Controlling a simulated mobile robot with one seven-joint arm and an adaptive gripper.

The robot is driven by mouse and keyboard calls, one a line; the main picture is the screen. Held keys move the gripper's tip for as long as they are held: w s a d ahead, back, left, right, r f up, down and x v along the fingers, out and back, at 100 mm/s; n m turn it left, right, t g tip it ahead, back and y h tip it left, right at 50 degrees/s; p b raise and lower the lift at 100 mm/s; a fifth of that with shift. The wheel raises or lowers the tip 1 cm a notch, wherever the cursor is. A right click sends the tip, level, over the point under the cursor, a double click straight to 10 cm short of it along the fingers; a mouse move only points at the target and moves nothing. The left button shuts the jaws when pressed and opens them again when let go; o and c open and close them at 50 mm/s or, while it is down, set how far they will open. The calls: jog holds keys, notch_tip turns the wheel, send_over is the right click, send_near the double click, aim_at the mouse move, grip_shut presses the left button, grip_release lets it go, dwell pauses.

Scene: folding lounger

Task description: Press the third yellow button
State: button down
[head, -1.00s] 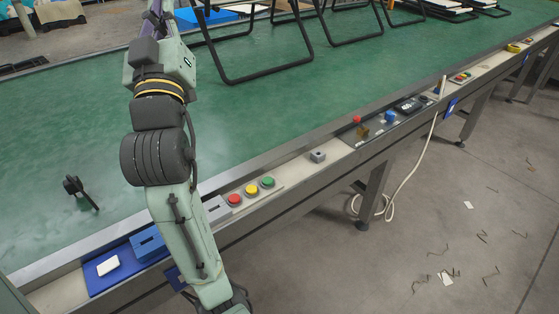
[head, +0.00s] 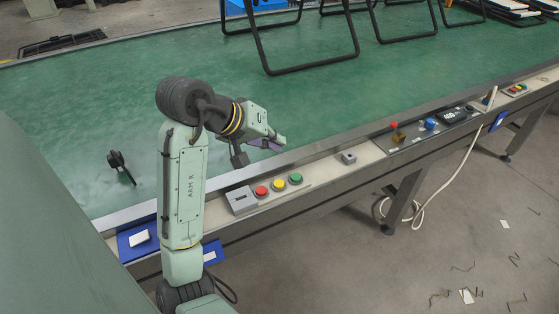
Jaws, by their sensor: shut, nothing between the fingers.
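A yellow button (head: 279,185) sits between a red button (head: 261,191) and a green button (head: 295,179) on the conveyor's near edge strip. A farther small panel (head: 516,89) at the right carries more small coloured buttons, too small to tell apart well. Which yellow button counts as the third cannot be told from this view. My gripper (head: 272,146), with purple parts, is above the green belt, up and slightly left of the near yellow button and apart from it. It is shut and looks empty; its fingertips are partly hidden.
Black folding frames (head: 305,45) stand on the green belt (head: 120,105).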

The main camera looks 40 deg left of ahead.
jog(key=shift+f, duration=0.15)
jog(key=b, duration=0.7)
send_over(276, 182)
notch_tip(276, 182, down, 7)
jog(key=shift+a+r, duration=0.1)
jog(key=shift+f+b, duration=0.3)
jog(key=shift+f, duration=0.55)
jog(key=shift+f, duration=0.15)
dwell(0.3)
jog(key=shift+f, duration=0.25)
jog(key=shift+f+b, duration=0.3)
jog(key=shift+f, duration=0.15)
dwell(0.8)
jog(key=shift+r, duration=0.15)
jog(key=shift+r+p, duration=0.7)
jog(key=shift+p, duration=0.2)
